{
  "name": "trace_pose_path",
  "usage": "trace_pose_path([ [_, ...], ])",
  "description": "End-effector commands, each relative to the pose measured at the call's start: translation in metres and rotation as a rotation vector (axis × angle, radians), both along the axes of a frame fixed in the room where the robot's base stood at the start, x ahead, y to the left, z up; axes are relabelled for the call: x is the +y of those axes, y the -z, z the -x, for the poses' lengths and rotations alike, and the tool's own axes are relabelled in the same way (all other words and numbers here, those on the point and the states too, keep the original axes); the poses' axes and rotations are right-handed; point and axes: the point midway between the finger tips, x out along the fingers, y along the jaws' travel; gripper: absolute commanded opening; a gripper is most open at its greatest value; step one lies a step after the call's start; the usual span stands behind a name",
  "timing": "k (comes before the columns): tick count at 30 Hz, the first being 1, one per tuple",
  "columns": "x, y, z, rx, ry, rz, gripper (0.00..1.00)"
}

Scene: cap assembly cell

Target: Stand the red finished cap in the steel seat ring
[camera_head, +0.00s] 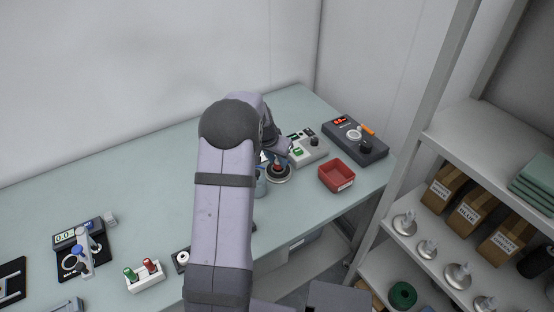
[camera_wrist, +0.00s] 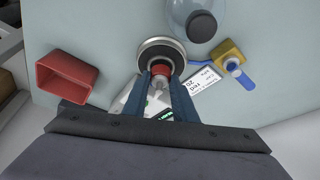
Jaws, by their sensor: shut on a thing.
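The red finished cap (camera_wrist: 160,70) is between my gripper's two blue fingers (camera_wrist: 161,78), which are shut on it. A metal part shows at the cap's near side. The steel seat ring (camera_wrist: 150,43), on a dark round base, lies directly at the fingertips in the wrist view, and the cap overlaps its near edge. Whether the cap touches the ring or is above it I cannot tell. In the head view the cap (camera_head: 277,165) shows as a small red spot over the dark round base (camera_head: 279,176), and my arm hides part of this area.
A red bin (camera_head: 336,175) stands right of the ring. A control box (camera_head: 307,148) and a dark instrument (camera_head: 355,138) are behind. A clear bottle (camera_wrist: 188,12) and a yellow block with a blue lever (camera_wrist: 230,52) are close by. A white rack (camera_head: 146,279) holds green and red caps.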

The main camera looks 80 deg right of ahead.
Motion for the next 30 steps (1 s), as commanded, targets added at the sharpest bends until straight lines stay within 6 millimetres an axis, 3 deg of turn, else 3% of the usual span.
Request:
trace_pose_path([
  [30,-0.0003,0.0082,0.0000,0.000,0.000,0.000,0.16],
])
